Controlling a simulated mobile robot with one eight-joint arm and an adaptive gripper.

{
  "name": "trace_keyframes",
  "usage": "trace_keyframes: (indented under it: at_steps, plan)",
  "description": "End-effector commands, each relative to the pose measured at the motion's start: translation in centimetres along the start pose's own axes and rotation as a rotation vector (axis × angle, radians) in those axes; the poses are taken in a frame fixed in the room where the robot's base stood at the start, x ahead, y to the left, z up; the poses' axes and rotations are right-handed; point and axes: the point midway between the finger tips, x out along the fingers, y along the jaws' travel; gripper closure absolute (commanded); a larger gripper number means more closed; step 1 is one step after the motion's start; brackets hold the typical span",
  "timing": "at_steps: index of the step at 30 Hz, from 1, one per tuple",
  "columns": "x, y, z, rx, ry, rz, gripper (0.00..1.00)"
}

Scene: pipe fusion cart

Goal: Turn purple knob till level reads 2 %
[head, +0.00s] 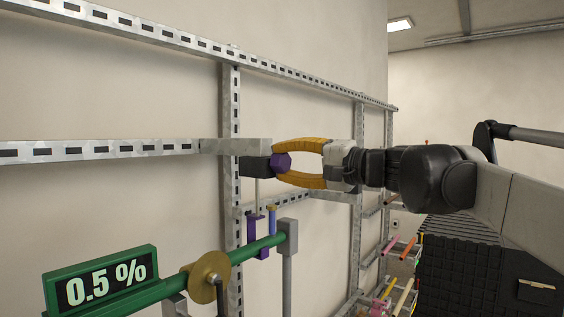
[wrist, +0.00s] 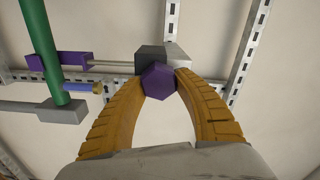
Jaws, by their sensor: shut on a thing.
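The purple knob (head: 281,162) is a faceted piece on the end of a black block (head: 254,166) at the metal rail. My gripper (head: 285,161) has its two orange fingers on either side of the knob, shut on it. In the wrist view the knob (wrist: 159,81) shows as a hexagon between the fingertips (wrist: 160,80). The level display (head: 104,282), a green box at the lower left of the head view, reads 0.5 %.
A green pipe (head: 255,248) with a brass disc (head: 206,277) runs below the knob. A purple clamp piece (head: 256,236) and a blue piece (head: 272,220) sit by the pipe. Slotted metal rails (head: 100,150) stand before the wall. A black crate (head: 470,270) and coloured rods are at the lower right.

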Motion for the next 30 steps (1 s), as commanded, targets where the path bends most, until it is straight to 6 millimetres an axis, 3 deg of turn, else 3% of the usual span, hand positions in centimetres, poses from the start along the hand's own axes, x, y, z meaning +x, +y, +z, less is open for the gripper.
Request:
trace_keyframes:
  at_steps: [30]
  plan:
    - [0.01, -0.58, 0.26, -0.962, 0.001, -0.001, 0.94]
